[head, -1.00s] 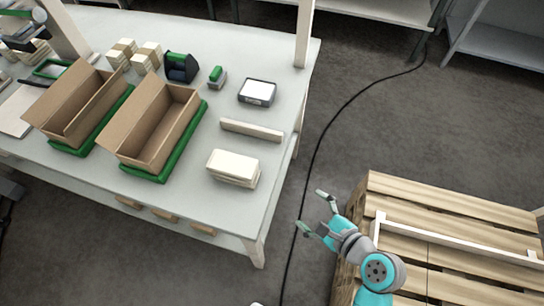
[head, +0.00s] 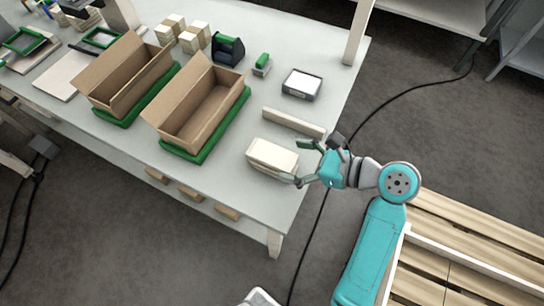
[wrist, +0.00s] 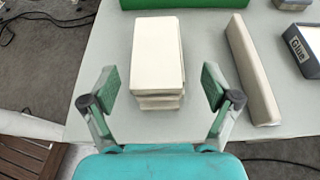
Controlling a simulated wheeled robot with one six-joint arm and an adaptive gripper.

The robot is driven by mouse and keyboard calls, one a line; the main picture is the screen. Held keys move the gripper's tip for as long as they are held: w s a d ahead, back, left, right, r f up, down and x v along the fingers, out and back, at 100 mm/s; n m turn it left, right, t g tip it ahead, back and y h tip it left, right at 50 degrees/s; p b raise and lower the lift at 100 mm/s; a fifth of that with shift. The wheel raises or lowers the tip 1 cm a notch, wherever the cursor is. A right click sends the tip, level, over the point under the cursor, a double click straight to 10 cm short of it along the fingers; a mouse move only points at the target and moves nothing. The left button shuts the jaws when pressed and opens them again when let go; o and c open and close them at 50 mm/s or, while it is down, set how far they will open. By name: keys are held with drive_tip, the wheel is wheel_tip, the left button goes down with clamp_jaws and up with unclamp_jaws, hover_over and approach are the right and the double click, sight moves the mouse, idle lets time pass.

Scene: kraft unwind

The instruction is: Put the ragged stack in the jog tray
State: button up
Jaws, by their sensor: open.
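The ragged stack (head: 270,156) is a cream block of sheets with uneven layers, lying near the table's right front edge. It also shows in the wrist view (wrist: 157,50), straight ahead, its lower layers sticking out at the near end. My gripper (head: 298,162) is open and empty at the stack's right end. In the wrist view its fingers (wrist: 161,88) stand apart on either side of the near end, with gaps to both sides. I cannot tell surely which thing is the jog tray; a green-rimmed frame (head: 103,38) lies at the back left.
A pale bar (head: 294,122) lies just behind the stack. Two open cardboard boxes (head: 207,110) sit on green bases (head: 233,119) to the left. The pallet (head: 470,240) is at right.

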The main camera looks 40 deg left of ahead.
sight(281, 156)
drive_tip(key=shift+r+x, duration=0.15)
drive_tip(key=shift+x, duration=1.3)
drive_tip(key=shift+r+x, duration=0.1)
drive_tip(key=shift+x, duration=1.4)
drive_tip(key=shift+a, duration=0.1)
drive_tip(key=shift+s, duration=0.1)
drive_tip(key=c, duration=1.4)
